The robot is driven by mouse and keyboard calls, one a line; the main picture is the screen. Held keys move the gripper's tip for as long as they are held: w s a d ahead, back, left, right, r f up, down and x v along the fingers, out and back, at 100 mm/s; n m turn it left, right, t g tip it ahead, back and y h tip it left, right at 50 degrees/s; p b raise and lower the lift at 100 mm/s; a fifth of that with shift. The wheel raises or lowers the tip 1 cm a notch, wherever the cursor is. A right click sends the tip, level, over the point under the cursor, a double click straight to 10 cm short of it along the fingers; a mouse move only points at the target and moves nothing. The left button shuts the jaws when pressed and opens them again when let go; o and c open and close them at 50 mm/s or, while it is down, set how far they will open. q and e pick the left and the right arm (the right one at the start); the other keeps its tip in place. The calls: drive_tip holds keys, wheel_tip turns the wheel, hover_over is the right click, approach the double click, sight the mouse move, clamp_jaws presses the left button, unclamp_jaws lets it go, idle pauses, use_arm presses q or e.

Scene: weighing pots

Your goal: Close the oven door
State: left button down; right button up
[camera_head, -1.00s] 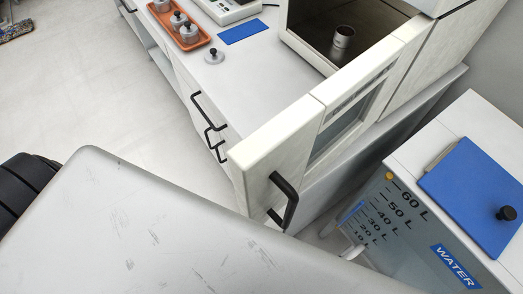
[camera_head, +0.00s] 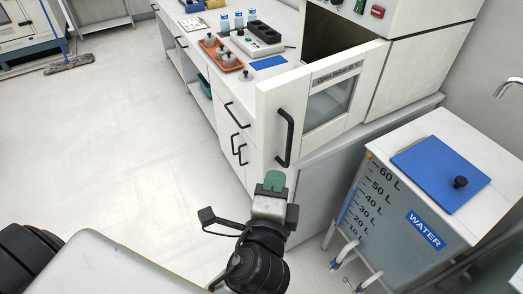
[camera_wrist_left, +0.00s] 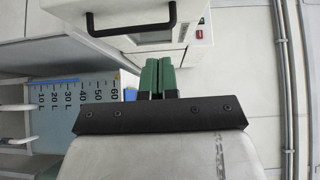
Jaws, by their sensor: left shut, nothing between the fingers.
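The oven (camera_head: 410,70) stands at the back right, and its dark inside (camera_head: 328,38) shows. Its white door (camera_head: 268,112), with a window and a black vertical handle (camera_head: 284,138), stands open, jutting out towards me. My left gripper (camera_head: 274,180), with green fingers, is shut and empty, just below and in front of the handle in the head view. In the left wrist view the shut fingers (camera_wrist_left: 157,76) point towards the door, and the handle (camera_wrist_left: 118,31) is above and left of them, apart. My right gripper is not in view.
A water tank (camera_head: 400,220) with a blue lid (camera_head: 440,172) and taps stands to the right of the door. An orange tray (camera_head: 219,52) of metal pots and a scale (camera_head: 240,42) are on the bench.

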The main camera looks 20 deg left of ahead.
use_arm(q)
drive_tip(key=r, duration=0.1)
drive_tip(key=p, duration=0.3)
approach(269, 120)
drive_tip(key=w+d, duration=0.2)
drive_tip(key=w, duration=0.3)
drive_tip(key=shift+w+a+r+p, duration=0.1)
drive_tip(key=shift+w+a+p, duration=0.15)
drive_tip(key=shift+a, duration=0.35)
drive_tip(key=shift+w+a+p, duration=0.1)
drive_tip(key=shift+w+a, duration=0.1)
drive_tip(key=shift+a, duration=0.35)
drive_tip(key=shift+w+a, duration=0.25)
drive_tip(key=shift+a, duration=0.25)
